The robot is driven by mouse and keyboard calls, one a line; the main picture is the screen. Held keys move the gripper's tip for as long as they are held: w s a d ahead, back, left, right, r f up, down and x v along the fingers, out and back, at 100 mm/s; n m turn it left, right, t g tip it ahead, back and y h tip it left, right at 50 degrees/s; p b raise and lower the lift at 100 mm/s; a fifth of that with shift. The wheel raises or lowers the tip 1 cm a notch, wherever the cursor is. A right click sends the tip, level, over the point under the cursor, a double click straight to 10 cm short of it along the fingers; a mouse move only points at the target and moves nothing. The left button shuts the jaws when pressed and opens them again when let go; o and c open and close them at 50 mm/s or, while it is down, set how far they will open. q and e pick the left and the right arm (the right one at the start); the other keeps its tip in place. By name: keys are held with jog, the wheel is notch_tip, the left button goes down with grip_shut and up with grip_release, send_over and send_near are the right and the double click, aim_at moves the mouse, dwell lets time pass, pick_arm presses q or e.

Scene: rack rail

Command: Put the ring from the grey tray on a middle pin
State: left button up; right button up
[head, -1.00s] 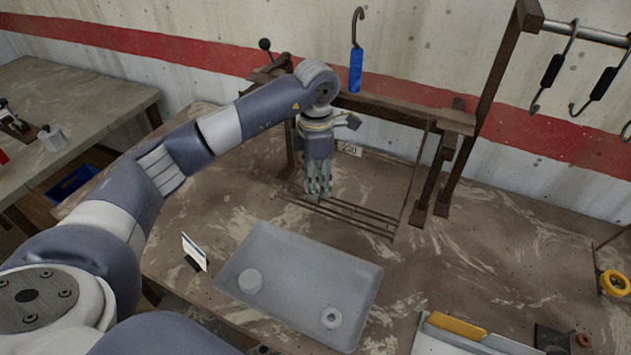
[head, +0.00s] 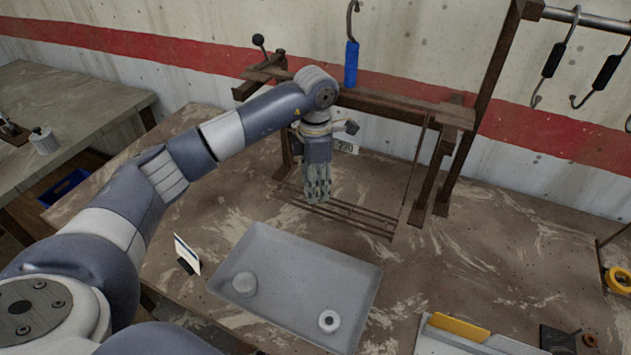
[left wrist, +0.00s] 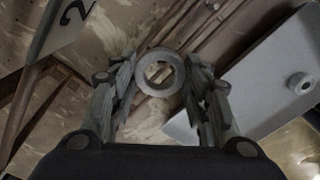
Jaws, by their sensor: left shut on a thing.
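My left gripper (head: 318,198) points down over the low brown rods (head: 350,214) of the wooden rack, behind the grey tray (head: 318,262). In the left wrist view it is shut on a grey ring (left wrist: 160,92), held between the fingertips, with the rods visible beyond. The ring cannot be made out in the head view. In the tray lie a round pale piece (head: 244,284) and a pale piece with a dark centre hole (head: 329,321). I cannot clearly make out which pins are the middle ones. My right gripper is out of view.
The rack's top beam (head: 400,108) and upright posts stand close around the gripper. A blue-handled hook (head: 351,64) hangs above it. A small card (head: 187,254) stands left of the tray.

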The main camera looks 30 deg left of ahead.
pick_arm(q)
jog(key=shift+f, duration=0.2)
jog(key=shift+f+b, duration=1.1)
jog(key=shift+f, duration=0.15)
jog(key=shift+f, duration=0.1)
jog(key=o, duration=1.1)
jog(key=shift+r, duration=3.75)
